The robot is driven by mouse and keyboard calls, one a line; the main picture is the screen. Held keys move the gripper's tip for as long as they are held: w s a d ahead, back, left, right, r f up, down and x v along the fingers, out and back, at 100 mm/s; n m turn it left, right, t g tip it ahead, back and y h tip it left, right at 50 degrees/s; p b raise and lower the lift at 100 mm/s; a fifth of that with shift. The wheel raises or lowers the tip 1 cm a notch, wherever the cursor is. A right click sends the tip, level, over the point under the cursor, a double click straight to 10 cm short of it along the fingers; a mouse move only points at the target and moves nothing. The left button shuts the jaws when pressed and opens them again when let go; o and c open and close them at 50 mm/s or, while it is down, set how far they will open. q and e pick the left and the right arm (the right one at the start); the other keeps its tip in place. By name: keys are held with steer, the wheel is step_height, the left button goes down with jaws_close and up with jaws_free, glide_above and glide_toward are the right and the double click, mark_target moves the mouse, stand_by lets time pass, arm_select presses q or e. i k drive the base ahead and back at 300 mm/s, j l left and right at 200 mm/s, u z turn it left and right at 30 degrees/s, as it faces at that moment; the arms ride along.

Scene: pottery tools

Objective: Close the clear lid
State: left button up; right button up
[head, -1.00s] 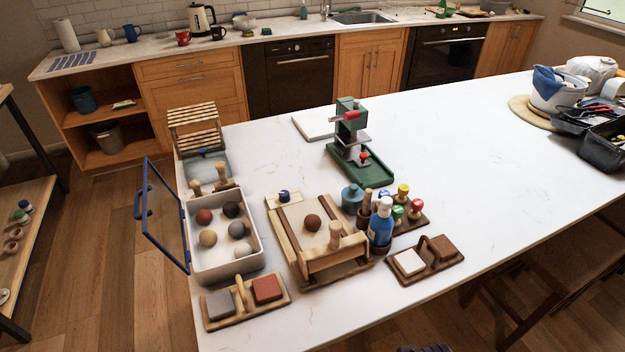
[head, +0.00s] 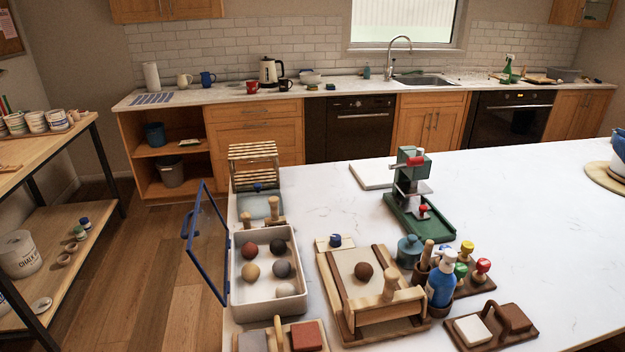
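The clear lid (head: 207,243) has a blue frame and stands open, nearly upright, along the left side of the white box (head: 268,309). A blue handle (head: 187,224) sticks out from the lid's outer side. The box holds several clay balls, among them a red-brown ball (head: 249,251), a black ball (head: 278,247) and a tan ball (head: 251,271). Neither of my grippers shows in the head view.
A wooden slab roller with a ball (head: 364,270) stands right of the box. A wooden rack (head: 254,162) and wooden-handled tools (head: 273,209) are behind it. A block holder (head: 280,340) sits in front. Free floor lies left of the lid.

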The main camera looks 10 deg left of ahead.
mark_target(193, 233)
steer(key=j+z, duration=0.1)
steer(key=j, duration=0.6)
steer(key=k+j, duration=0.1)
steer(key=j, duration=0.55)
steer(key=k+j+z, duration=0.15)
steer(key=j, duration=0.55)
steer(key=i+l+z, duration=0.1)
steer(key=i+l, duration=0.15)
